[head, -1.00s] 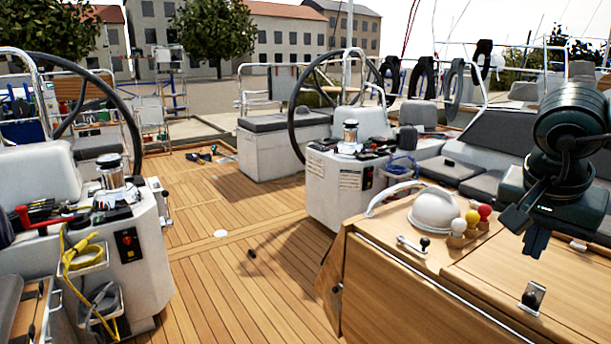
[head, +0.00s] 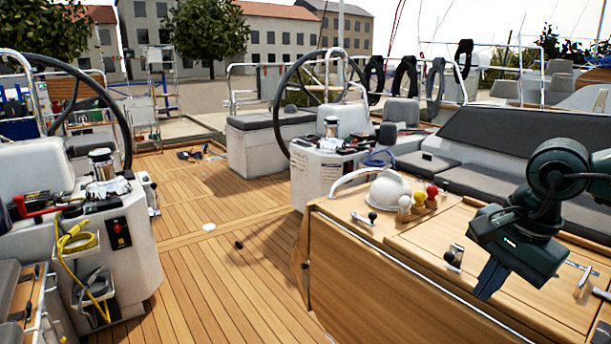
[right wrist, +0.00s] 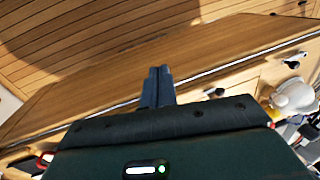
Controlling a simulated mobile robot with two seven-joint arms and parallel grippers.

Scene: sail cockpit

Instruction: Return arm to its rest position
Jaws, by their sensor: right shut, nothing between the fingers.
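My right gripper (head: 490,280) is at the right of the head view, above the wooden cockpit table (head: 400,285). Its blue-grey fingers point down and are shut with nothing between them. In the right wrist view the closed fingers (right wrist: 158,86) lie side by side in front of the table's wooden side panel (right wrist: 100,72). I cannot tell how far the fingertips are from the wood. The right arm's dark joints rise above the gripper. My left gripper is in neither view.
On the table are a white dome (head: 386,192), red, yellow and white balls (head: 420,197), a winch handle (head: 365,217) and a metal latch (head: 454,257). A steering pedestal (head: 318,172) stands behind. Grey cushioned seats (head: 480,180) lie right. The teak floor (head: 215,270) is mostly clear.

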